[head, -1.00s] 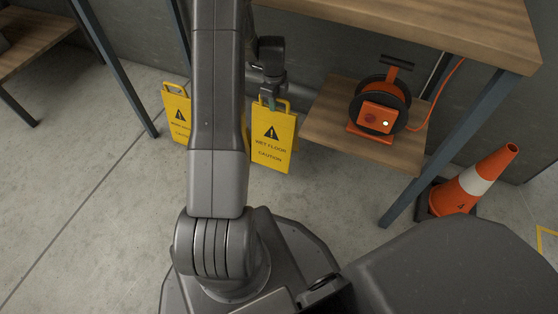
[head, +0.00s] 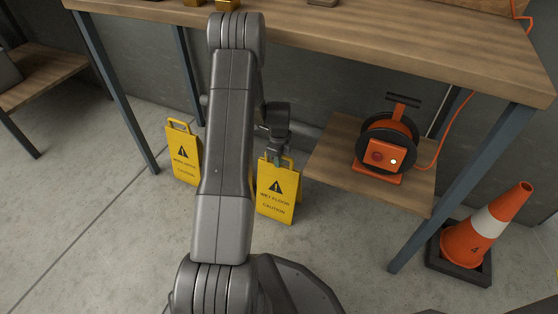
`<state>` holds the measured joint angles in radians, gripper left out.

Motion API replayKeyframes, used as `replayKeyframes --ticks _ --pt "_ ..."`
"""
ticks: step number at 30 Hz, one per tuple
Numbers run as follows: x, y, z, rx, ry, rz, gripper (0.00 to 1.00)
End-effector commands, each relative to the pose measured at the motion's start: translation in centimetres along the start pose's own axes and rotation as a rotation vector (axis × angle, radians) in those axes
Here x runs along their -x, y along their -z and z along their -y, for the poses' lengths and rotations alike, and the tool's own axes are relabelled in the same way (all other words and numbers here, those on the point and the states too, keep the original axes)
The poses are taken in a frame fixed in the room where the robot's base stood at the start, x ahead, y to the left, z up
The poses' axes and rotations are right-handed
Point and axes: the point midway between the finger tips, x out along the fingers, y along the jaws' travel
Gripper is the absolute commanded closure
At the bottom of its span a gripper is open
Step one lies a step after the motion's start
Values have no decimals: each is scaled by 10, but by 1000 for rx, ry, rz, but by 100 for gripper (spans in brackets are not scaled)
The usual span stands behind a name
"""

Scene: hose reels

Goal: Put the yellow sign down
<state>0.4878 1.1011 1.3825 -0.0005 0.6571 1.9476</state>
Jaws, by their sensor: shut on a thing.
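A yellow wet-floor sign (head: 277,196) with black lettering and a warning triangle stands upright in the middle of the head view, just right of my arm. My gripper (head: 279,160) is at the top of this sign, shut on its handle. The fingertips are small and partly hidden by the sign's top. Whether the sign's lower edge touches the floor is hard to tell. A second yellow sign (head: 184,158) stands on the floor to the left, partly behind my arm, apart from the gripper.
A wooden workbench (head: 400,55) spans above, with dark metal legs. Its lower shelf (head: 335,160) holds an orange hose or cable reel (head: 385,145) right of the held sign. An orange cone (head: 470,240) stands at the right. The concrete floor at front left is clear.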

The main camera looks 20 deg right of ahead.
Motion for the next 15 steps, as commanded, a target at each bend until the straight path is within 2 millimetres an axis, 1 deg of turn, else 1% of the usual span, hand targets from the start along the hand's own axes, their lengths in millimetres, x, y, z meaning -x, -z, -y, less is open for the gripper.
replayKeyframes --ticks 5,6,8,9,15 --pt "-4 0 0 0 0 0 100" --pt "-2 0 0 0 0 0 78" --pt "-2 0 0 0 -1 0 66" --pt "-2 0 0 0 -1 0 64" --pt "-2 0 0 0 -1 0 64"
